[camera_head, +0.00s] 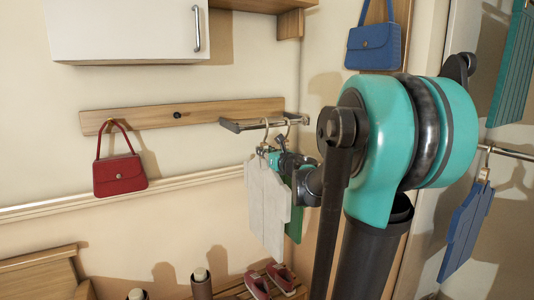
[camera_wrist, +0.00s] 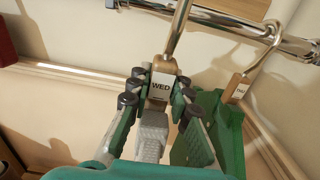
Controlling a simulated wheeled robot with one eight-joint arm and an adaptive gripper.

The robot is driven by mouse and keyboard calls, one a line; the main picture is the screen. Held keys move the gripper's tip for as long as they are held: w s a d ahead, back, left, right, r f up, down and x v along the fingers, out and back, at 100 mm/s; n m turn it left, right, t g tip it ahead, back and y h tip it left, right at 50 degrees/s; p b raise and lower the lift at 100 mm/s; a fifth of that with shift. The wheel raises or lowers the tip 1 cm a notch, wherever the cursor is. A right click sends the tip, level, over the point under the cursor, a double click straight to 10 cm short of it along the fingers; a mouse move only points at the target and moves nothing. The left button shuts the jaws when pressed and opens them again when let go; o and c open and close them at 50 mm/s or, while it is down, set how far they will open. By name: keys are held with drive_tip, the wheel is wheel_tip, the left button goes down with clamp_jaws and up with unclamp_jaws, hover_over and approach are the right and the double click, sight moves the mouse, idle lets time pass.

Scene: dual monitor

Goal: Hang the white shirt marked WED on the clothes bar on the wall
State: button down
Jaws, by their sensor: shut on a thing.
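The white shirt (camera_head: 265,205) hangs upright below the wall clothes bar (camera_head: 240,127). Its tag reading WED (camera_wrist: 162,86) shows in the wrist view, with its metal hook rising to the bar. My gripper (camera_head: 275,158) is shut on the neck of its hanger, just under the hook; in the wrist view the gripper's fingers (camera_wrist: 158,95) sit on both sides of the tag.
A green shirt (camera_wrist: 215,120) hangs from the bar close on the right. A red handbag (camera_head: 120,175) hangs from a wooden wall rail (camera_head: 150,115) at left. A blue shirt (camera_head: 466,228) hangs from another bar at right. A white cabinet (camera_head: 120,30) is above.

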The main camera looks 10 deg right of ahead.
drive_tip(key=shift+x, duration=4.25)
drive_tip(key=shift+f, duration=1.1)
drive_tip(key=c, duration=1.3)
unclamp_jaws()
drive_tip(key=shift+s, duration=0.1)
